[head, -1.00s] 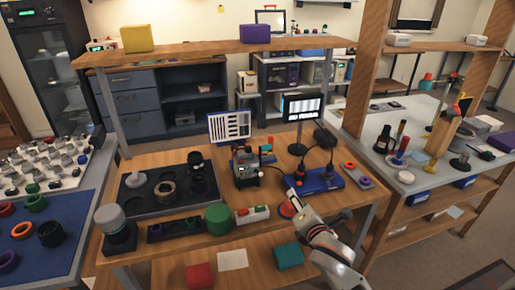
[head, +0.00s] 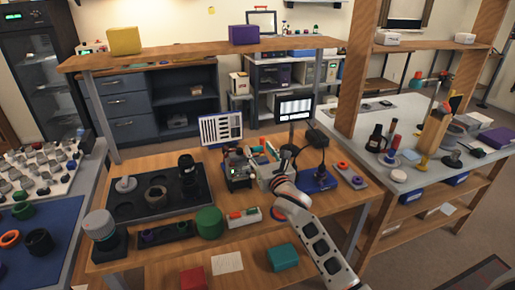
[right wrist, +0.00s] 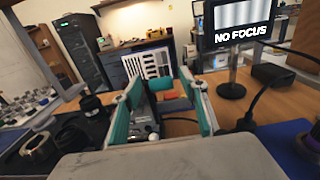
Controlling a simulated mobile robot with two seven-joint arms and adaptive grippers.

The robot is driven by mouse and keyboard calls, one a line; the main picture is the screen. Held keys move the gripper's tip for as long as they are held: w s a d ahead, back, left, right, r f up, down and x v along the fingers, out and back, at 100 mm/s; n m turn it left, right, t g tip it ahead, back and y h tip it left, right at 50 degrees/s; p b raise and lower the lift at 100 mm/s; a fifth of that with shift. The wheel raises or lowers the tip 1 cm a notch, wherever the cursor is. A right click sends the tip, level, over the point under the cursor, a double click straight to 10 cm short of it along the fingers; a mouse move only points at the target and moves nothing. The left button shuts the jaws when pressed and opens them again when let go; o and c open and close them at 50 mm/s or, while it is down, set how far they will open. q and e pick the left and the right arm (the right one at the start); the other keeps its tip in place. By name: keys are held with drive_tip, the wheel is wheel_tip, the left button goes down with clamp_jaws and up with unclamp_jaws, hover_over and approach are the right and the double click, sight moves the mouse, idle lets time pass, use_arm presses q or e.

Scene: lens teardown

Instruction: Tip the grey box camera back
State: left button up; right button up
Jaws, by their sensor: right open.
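The grey box camera (head: 237,172) stands on the wooden bench, left of the small monitor and behind the green cylinder. My right gripper (head: 262,168) is at its right side, reaching in from the front right. In the right wrist view the two teal-padded fingers (right wrist: 162,92) are spread apart. Part of the grey box camera (right wrist: 142,118) shows between them, close to the left finger, with a dark box and an orange cylinder behind. I cannot tell whether a finger touches it. My left gripper is not in view.
The monitor (right wrist: 245,22) reads "NO FOCUS". A white slotted panel (head: 221,129) stands behind the camera. A black tray (head: 135,207) lies to the left, a green cylinder (head: 209,222) in front, and a blue base (head: 318,183) with cables to the right.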

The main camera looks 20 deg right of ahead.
drive_tip(key=shift+w, duration=1.25)
